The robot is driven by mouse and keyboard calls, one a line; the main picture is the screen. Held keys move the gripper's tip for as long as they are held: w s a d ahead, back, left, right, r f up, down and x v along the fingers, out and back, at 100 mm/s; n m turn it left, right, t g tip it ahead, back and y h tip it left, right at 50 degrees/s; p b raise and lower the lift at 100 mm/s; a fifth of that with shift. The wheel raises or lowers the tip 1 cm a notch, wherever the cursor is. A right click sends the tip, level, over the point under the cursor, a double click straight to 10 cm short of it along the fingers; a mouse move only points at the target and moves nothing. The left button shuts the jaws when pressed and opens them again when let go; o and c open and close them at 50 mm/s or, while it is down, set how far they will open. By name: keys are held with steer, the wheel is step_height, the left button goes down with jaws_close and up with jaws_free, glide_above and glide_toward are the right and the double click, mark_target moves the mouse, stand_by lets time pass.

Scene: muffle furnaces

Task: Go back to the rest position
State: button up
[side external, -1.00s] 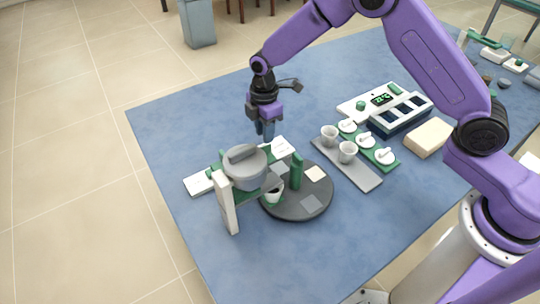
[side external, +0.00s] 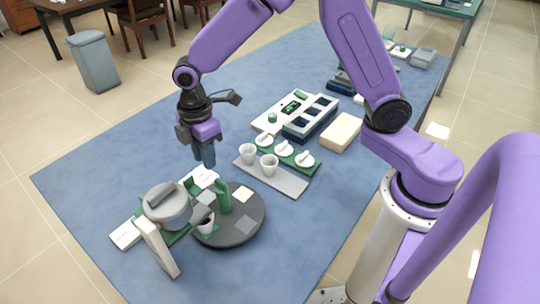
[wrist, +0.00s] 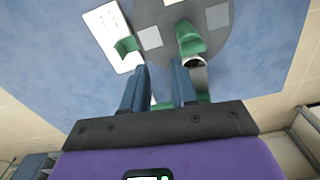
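My gripper (side external: 207,158) is over the blue table, above and behind the small furnace. It also shows in the wrist view (wrist: 162,80), where its two blue fingers stand apart with nothing held between them. The furnace is a grey rounded body (side external: 168,206) on a white upright and green supports. Beside it is a dark round turntable (side external: 246,229) with light square pads and a green post (side external: 223,196). A small cup (side external: 206,225) sits at the turntable's edge by the furnace, partly hidden in the side view.
The table's left part is clear.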

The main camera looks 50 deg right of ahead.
steer(key=s+d+r+m, duration=0.1)
steer(key=s+d+r, duration=0.2)
steer(key=s, duration=0.4)
steer(key=s+d+r+m, duration=0.1)
steer(key=s+d+r, duration=0.2)
steer(key=s, duration=0.4)
steer(key=shift+s+r, duration=0.15)
steer(key=shift+s, duration=0.15)
steer(key=shift+o, duration=1)
steer(key=s+d+r+m, duration=0.1)
steer(key=s+d, duration=0.7)
steer(key=s, duration=0.3)
steer(key=shift+s+m, duration=0.3)
steer(key=shift+m, duration=0.1)
steer(key=n, duration=0.5)
glide_above(188, 178)
step_height(188, 178, down, 4)
step_height(188, 178, down, 17)
steer(key=shift+w+r, duration=0.1)
